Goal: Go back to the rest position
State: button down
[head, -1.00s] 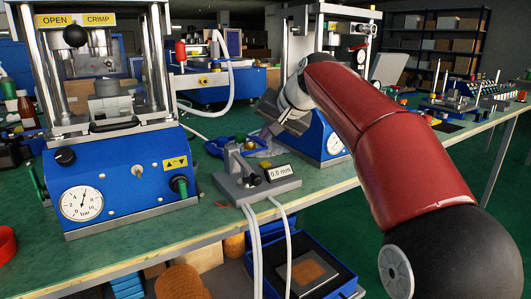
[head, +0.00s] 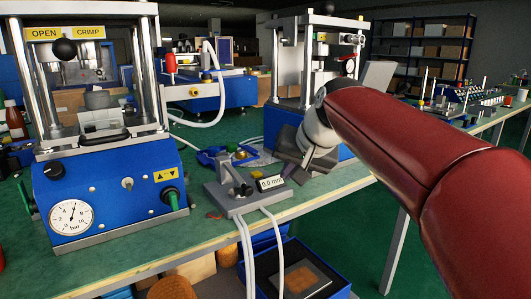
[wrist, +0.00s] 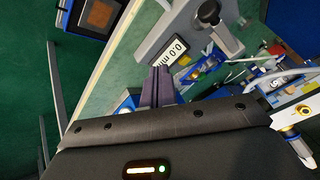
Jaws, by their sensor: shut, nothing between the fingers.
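My gripper (head: 287,171) is at the end of the arm, which reaches in from the right of the head view. It hangs over the bench just right of the grey gauge fixture with the 0.0 mm display (head: 269,183). In the wrist view its two fingers (wrist: 158,84) are together with nothing between them. The display (wrist: 176,50) shows just beyond the fingertips there. The gap between the fingers and the bench is hard to judge.
A blue crimping press (head: 110,185) stands at the left, and a second press (head: 285,85) stands close behind my gripper. A blue tray (head: 212,155) lies behind the gauge fixture. A blue box (head: 330,292) sits below the bench edge. Green floor is open at the right.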

jog(key=s+d+f+h, duration=0.1)
jog(key=s+d+f, duration=0.2)
jog(key=s+f, duration=0.3)
jog(key=s+d+f+h, duration=0.1)
jog(key=s+d+f, duration=0.3)
jog(key=s, duration=0.6)
jog(key=s+d+f+n+g+h, duration=0.1)
jog(key=s+d+f, duration=0.2)
jog(key=s+f, duration=0.5)
jog(key=shift+s+d+f+h, duration=0.25)
jog(key=shift+d+f+h, duration=0.05)
jog(key=shift+d+h, duration=0.1)
